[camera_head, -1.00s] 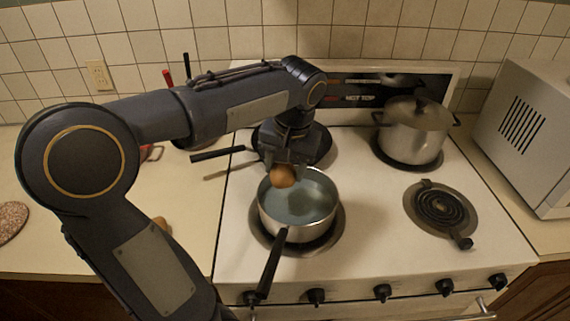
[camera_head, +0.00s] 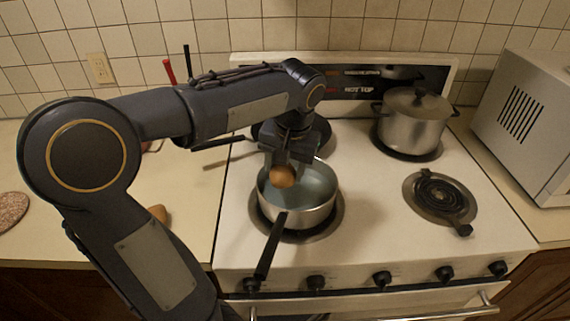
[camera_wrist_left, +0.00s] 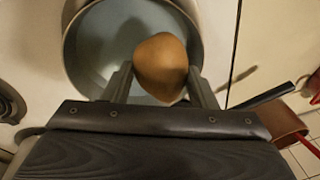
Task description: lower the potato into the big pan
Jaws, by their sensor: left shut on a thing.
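The potato (camera_head: 282,176) is brown and held between the fingers of my left gripper (camera_head: 289,165). In the left wrist view the potato (camera_wrist_left: 161,67) sits between the two fingertips (camera_wrist_left: 162,82), over the pan opening. The big pan (camera_head: 306,211) is a metal saucepan with bluish water in it and a dark handle pointing to the front. It stands on the front left burner. The potato is over the pan's left part, at about rim height; whether it touches the water I cannot tell. My right gripper is in neither view.
A lidded steel pot (camera_head: 413,123) stands on the back right burner. A dark frying pan (camera_head: 321,133) sits behind my gripper, partly hidden. A microwave (camera_head: 530,125) stands at the right. A brown item (camera_head: 158,213) lies on the left counter.

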